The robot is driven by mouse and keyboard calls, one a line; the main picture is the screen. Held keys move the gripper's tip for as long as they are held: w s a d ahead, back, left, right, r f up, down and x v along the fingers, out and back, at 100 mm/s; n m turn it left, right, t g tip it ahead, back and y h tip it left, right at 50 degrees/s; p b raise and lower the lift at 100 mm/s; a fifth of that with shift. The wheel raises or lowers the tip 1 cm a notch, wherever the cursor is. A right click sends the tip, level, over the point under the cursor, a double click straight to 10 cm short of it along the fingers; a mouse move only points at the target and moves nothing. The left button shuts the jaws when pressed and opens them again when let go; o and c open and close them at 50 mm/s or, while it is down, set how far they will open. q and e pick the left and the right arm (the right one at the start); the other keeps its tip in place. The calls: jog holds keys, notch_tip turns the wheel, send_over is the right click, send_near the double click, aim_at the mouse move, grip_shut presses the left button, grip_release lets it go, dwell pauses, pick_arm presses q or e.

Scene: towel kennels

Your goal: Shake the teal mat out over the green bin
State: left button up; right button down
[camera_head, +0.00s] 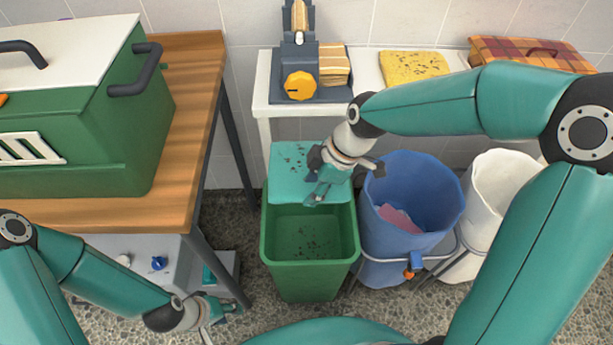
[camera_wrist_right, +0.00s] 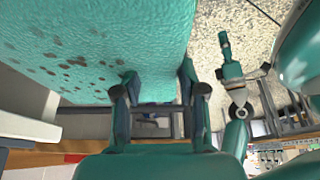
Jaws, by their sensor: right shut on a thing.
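The teal mat (camera_head: 287,168), specked with dark crumbs, hangs over the back part of the green bin (camera_head: 310,290). My right gripper (camera_head: 318,193) is shut on the mat near its right front part. In the right wrist view the mat (camera_wrist_right: 110,35) fills the upper left, with brown crumbs on its face, beside the right gripper's fingers (camera_wrist_right: 158,100). Dark crumbs lie inside the green bin below. My left gripper (camera_head: 218,312) is low at the left, in front of the wooden table's leg and apart from the bin; its jaws are too small to judge.
A blue bin (camera_head: 425,180) with pink cloth stands right of the green bin, then a white bin (camera_head: 500,185). Behind is a white table (camera_head: 262,95) with a yellow cloth (camera_head: 413,67). A wooden table (camera_head: 200,75) bearing a green box (camera_head: 120,130) stands left.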

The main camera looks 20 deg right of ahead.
jog(key=shift+r, duration=0.95)
notch_tip(320, 180, down, 8)
jog(key=b, duration=0.7)
notch_tip(320, 180, up, 8)
jog(key=p, duration=0.5)
jog(key=shift+f, duration=0.1)
notch_tip(320, 180, down, 7)
jog(key=b, duration=0.7)
notch_tip(320, 180, up, 7)
jog(key=p, duration=0.5)
jog(key=shift+p, duration=0.4)
pick_arm(q)
notch_tip(320, 180, down, 9)
jog(key=b, duration=0.6)
jog(key=shift+b, duration=0.3)
pick_arm(e)
notch_tip(320, 180, down, 7)
pick_arm(q)
jog(key=shift+r, duration=0.15)
